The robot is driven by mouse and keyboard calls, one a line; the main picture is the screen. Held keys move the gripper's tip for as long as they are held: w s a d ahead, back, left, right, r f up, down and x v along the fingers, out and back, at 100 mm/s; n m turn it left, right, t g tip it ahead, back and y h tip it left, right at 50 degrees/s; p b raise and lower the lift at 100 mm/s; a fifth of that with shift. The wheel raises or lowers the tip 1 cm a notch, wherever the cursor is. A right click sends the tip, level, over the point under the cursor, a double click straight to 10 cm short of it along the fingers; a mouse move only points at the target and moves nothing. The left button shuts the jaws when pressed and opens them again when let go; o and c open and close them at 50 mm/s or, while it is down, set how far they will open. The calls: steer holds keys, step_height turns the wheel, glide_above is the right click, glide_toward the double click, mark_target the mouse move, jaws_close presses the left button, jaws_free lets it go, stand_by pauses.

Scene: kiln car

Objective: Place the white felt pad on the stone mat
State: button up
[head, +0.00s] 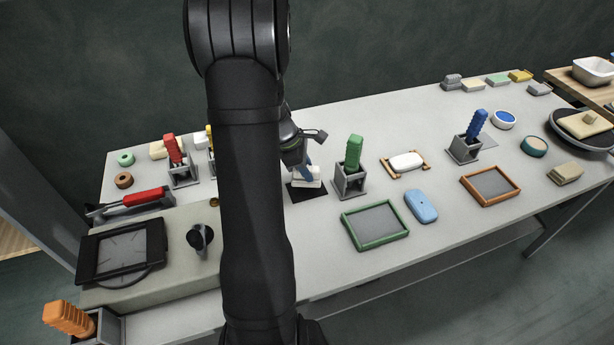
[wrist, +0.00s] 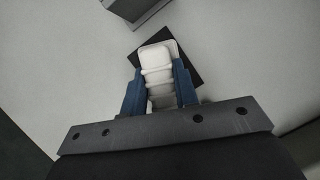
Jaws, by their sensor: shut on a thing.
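My gripper (head: 307,172) is shut on a white ribbed block, which I take to be the white felt pad (wrist: 158,75). It is between the two blue fingers in the wrist view. In the head view the white pad (head: 305,182) shows low at the fingertips, over or on a small black square mat (head: 305,195). This dark mat (wrist: 184,68), possibly the stone mat, is partly hidden under the pad in the wrist view. I cannot tell whether the pad touches it. My arm hides part of the table to the left.
A grey holder with a green ribbed block (head: 353,155) stands close to the right of the dark mat. Beyond it are a white bar on a wooden rack (head: 420,156), a green-framed tray (head: 374,226) and a blue case (head: 420,206). A red ribbed block (head: 173,150) stands at left.

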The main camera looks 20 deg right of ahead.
steer(key=shift+f, duration=1.5)
steer(key=o, duration=0.9)
steer(key=shift+f, duration=0.15)
steer(key=v, duration=1.2)
steer(key=x, duration=1.2)
steer(key=shift+f, duration=0.1)
step_height(320, 180, up, 3)
steer(key=shift+f, duration=0.1)
steer(key=shift+r, duration=0.7)
